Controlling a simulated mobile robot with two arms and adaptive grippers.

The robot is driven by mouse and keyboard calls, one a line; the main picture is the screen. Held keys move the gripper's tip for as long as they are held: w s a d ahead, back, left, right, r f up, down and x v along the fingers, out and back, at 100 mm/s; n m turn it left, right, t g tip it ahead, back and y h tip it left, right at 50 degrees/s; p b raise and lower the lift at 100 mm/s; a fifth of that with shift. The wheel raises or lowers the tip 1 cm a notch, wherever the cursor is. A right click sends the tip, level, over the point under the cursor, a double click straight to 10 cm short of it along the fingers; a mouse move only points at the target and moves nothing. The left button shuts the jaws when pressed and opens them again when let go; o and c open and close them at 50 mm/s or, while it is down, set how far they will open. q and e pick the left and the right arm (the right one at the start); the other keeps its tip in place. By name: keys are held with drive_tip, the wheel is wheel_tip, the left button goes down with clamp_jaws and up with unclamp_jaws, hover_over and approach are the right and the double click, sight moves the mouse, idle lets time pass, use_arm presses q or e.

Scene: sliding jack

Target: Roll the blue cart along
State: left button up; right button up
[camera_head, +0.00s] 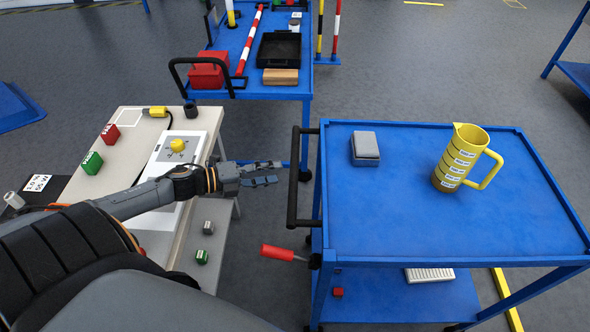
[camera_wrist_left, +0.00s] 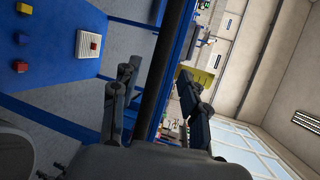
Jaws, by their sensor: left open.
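The blue cart (camera_head: 400,222) stands at the right, with a black push handle (camera_head: 293,180) on its left end. A yellow jug (camera_head: 462,158) and a grey box (camera_head: 365,148) are on its top. My left gripper (camera_head: 270,174) is open and empty, its fingertips just left of the handle. In the left wrist view the black handle bar (camera_wrist_left: 163,65) passes between the two spread fingers (camera_wrist_left: 158,100); I cannot tell whether they touch it. My right gripper is not in view.
A red-gripped lever (camera_head: 278,252) sticks out at the cart's lower left. A pale workbench (camera_head: 128,150) with small blocks stands left, under my left arm. Another blue cart (camera_head: 240,42) with tools stands behind. Grey floor (camera_head: 440,60) is open beyond the cart.

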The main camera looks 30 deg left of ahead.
sight(295, 170)
use_arm(q)
drive_tip(key=x, duration=0.7)
drive_tip(key=shift+w+d, duration=0.15)
drive_tip(key=shift+w, duration=0.05)
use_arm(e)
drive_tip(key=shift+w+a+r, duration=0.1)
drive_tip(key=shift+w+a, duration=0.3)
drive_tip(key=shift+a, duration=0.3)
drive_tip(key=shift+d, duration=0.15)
use_arm(q)
clamp_jaws()
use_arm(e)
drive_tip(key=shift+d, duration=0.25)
